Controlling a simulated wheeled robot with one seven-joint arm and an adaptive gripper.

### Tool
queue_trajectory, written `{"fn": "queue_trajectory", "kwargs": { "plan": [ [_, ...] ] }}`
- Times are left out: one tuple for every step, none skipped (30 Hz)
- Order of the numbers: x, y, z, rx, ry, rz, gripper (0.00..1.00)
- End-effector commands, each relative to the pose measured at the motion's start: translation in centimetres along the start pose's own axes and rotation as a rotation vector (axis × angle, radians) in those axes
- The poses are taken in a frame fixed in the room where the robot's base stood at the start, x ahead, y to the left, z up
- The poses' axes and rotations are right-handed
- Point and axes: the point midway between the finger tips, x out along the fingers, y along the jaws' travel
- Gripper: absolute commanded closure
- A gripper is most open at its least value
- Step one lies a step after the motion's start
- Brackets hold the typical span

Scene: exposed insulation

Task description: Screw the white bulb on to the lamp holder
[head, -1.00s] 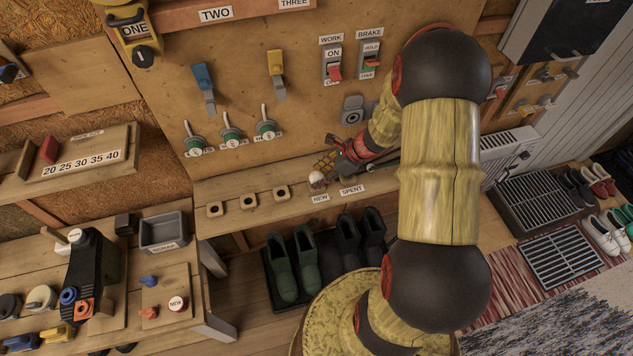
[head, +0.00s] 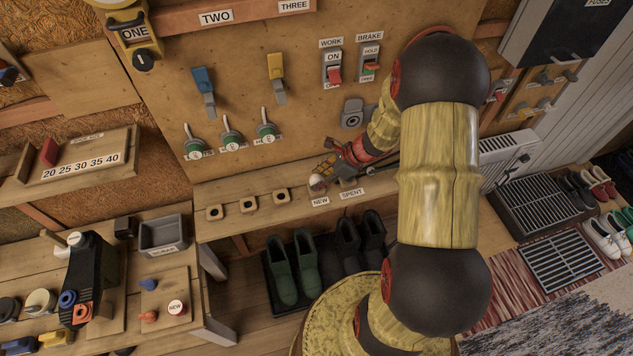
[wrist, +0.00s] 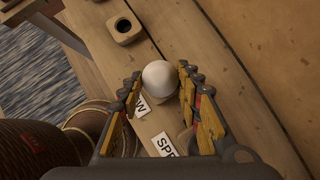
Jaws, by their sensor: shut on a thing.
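The white bulb (wrist: 160,77) sits between the fingers of my gripper (wrist: 160,92) in the wrist view, with its round end showing. My gripper (head: 320,179) is shut on it just above the wooden shelf, by the NEW label. The bulb (head: 316,184) is partly covered by the fingers in the head view. Its base is hidden, so I cannot tell whether it still touches the shelf. A grey fixture with a round dark socket (head: 352,115), which looks like the lamp holder, is on the wall panel above my gripper.
Green-handled levers (head: 231,139) and WORK (head: 333,70) and BRAKE (head: 371,66) switches project from the panel.

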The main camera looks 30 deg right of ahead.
Motion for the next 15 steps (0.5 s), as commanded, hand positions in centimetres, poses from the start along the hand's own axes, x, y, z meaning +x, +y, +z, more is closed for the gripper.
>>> {"fn": "queue_trajectory", "kwargs": {
  "plan": [
    [-0.11, -0.01, 0.08, 0.000, 0.000, 0.000, 0.73],
    [-0.15, -0.01, 0.10, 0.000, 0.000, 0.000, 0.73],
    [-0.20, -0.01, 0.13, 0.000, 0.000, 0.000, 0.73],
    [-0.23, -0.01, 0.16, 0.000, 0.000, 0.000, 0.73],
    [-0.27, -0.01, 0.18, 0.000, 0.000, 0.000, 0.73],
    [-0.31, -0.01, 0.22, 0.000, 0.000, 0.000, 0.73],
    [-0.34, -0.01, 0.24, 0.000, 0.000, 0.000, 0.73],
    [-0.38, -0.01, 0.26, 0.000, 0.000, 0.000, 0.73],
    [-0.42, -0.01, 0.29, 0.000, 0.000, 0.000, 0.73],
    [-0.45, -0.01, 0.31, 0.000, 0.000, 0.000, 0.73],
    [-0.49, -0.01, 0.34, 0.000, 0.000, 0.000, 0.73],
    [-0.53, 0.00, 0.37, 0.000, 0.000, 0.000, 0.73],
    [-0.56, 0.00, 0.39, 0.000, 0.000, 0.000, 0.73],
    [-0.60, -0.01, 0.41, 0.000, 0.000, 0.000, 0.73],
    [-0.64, -0.01, 0.44, 0.000, 0.000, 0.000, 0.73]
  ]
}}
